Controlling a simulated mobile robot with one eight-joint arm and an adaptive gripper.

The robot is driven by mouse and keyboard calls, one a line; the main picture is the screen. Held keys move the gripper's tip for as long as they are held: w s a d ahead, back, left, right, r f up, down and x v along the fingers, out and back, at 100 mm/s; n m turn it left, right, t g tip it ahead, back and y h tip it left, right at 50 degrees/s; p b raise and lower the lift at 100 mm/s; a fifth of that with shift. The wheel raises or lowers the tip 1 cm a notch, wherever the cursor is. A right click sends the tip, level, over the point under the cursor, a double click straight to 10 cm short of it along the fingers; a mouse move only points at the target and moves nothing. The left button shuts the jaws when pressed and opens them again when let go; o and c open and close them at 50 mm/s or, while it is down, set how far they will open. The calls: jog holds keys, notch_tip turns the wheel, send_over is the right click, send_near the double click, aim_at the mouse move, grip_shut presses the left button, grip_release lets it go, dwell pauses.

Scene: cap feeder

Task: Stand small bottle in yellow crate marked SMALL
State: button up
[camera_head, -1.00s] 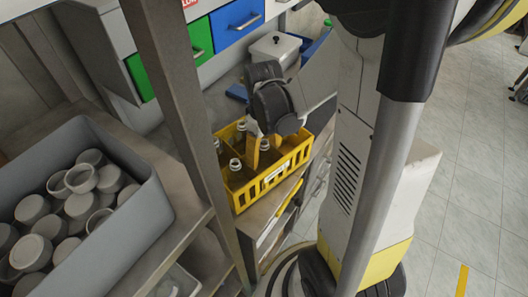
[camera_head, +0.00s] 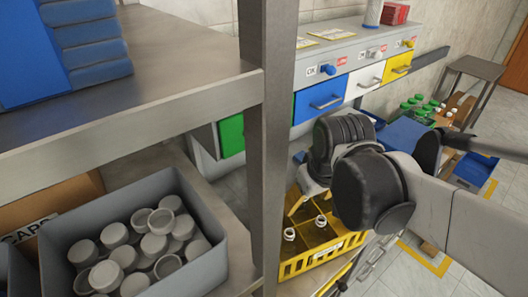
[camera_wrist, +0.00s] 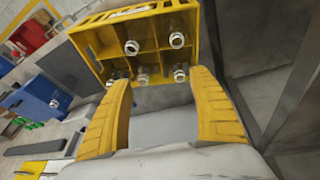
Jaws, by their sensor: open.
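The yellow crate (camera_head: 335,258) stands on a lower shelf behind the post, with small capped or necked bottles in its compartments. A bottle (camera_head: 321,221) and another bottle (camera_head: 289,234) show in the head view. In the wrist view the crate (camera_wrist: 87,42) fills the top middle, with several bottle tops in it, such as one bottle (camera_wrist: 131,47) at its centre. My gripper (camera_wrist: 160,78) has its two yellow fingers spread, with nothing held between them. In the head view my gripper (camera_head: 308,197) is over the crate's back part; the arm hides some of the crate. The crate's label is unreadable.
A grey metal post (camera_head: 265,150) stands left of the crate. A grey bin (camera_head: 55,232) of white caps sits on the near left shelf. Coloured drawers (camera_head: 320,97) line the bench behind. Green-capped bottles (camera_head: 420,107) stand farther right.

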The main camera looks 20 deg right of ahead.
jog(key=a+t, duration=0.1)
jog(key=s+a+r+t, duration=0.1)
jog(key=a, duration=0.1)
jog(key=s+a+r+m+t, duration=0.1)
jog(key=shift+s+a+r+y, duration=0.1)
jog(key=shift+a+r+y, duration=0.15)
jog(key=shift+a+y, duration=0.1)
